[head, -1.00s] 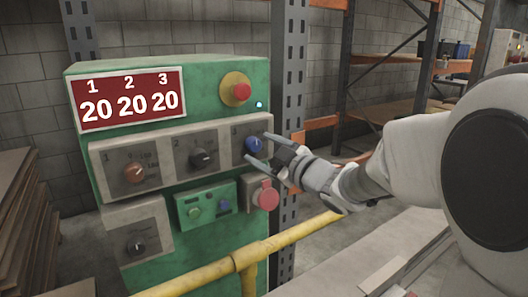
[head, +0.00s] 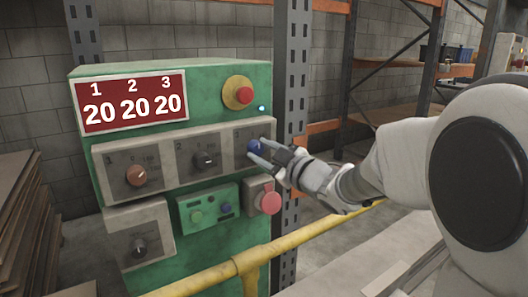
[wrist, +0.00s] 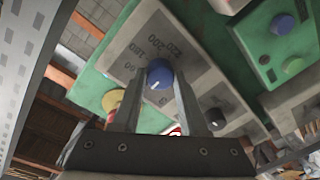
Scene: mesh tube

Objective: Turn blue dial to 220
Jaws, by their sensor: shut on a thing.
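The blue dial (head: 255,147) sits at the right end of the grey knob row on the green panel. In the wrist view the blue dial (wrist: 159,74) has a white pointer mark and printed numbers around it, seemingly including 200 and 220. My gripper (head: 262,151) reaches it from the right, its fingers on either side of the knob. In the wrist view my gripper (wrist: 157,84) is shut on the dial. The red display (head: 130,101) shows 20 under each of 1, 2 and 3.
An orange dial (head: 136,175) and a black dial (head: 204,160) sit left of the blue one. A red emergency button (head: 243,94) is above, a red round switch (head: 269,202) below. A yellow rail (head: 220,274) runs in front of the panel.

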